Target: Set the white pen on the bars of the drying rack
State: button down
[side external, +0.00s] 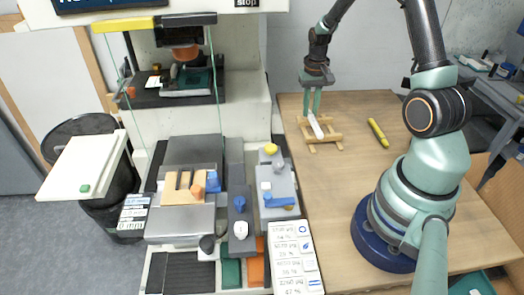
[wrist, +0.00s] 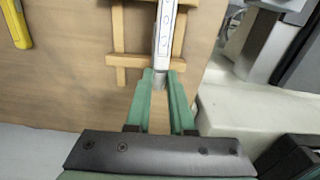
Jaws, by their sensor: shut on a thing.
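My gripper (side external: 314,103) is shut on the white pen (side external: 316,127), with its green fingers pointing down over the drying rack. The pen slants across the wooden drying rack (side external: 323,147); from the side I cannot tell whether it touches the bars. In the wrist view the pen (wrist: 165,30) shows between the fingertips of my gripper (wrist: 161,80) and runs up out of the picture. The rack (wrist: 130,61) lies behind and to the left of the pen there.
A yellow marker (side external: 378,133) lies on the wooden table (side external: 350,190) right of the rack; it also shows in the wrist view (wrist: 16,22). The pad printer (side external: 190,120) stands to the left. The table front of the rack is clear.

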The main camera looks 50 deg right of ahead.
jog(key=shift+f, duration=0.3)
dwell(0.4)
jog(key=c, duration=1)
grip_release()
jog(key=shift+r, duration=0.1)
jog(key=shift+r, duration=1.45)
jog(key=o, duration=0.5)
jog(key=shift+o, duration=0.2)
